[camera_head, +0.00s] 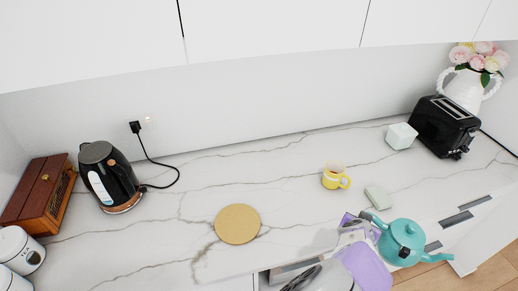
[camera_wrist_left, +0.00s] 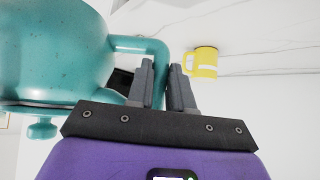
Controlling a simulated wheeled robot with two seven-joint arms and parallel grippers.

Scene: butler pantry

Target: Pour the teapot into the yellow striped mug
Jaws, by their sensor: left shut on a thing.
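The teal teapot (camera_head: 403,242) is at the lower right of the head view, in front of the counter's front edge, lid up and spout toward the right. My left gripper (camera_head: 372,230) is at its handle, on the teapot's left side. In the left wrist view the fingers (camera_wrist_left: 161,82) are shut on the teapot's handle (camera_wrist_left: 158,48), with the teapot body (camera_wrist_left: 55,55) on the left. The yellow striped mug (camera_head: 333,177) stands upright on the counter behind and left of the teapot, apart from it. The mug also shows in the left wrist view (camera_wrist_left: 203,62). My right gripper is not in view.
A round cork mat (camera_head: 237,224) lies on the marble counter. A grey-green block (camera_head: 378,197) lies right of the mug. A white cube (camera_head: 401,136), a black toaster (camera_head: 443,127) and a flower vase (camera_head: 465,88) stand at back right. A black kettle (camera_head: 108,177) stands left.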

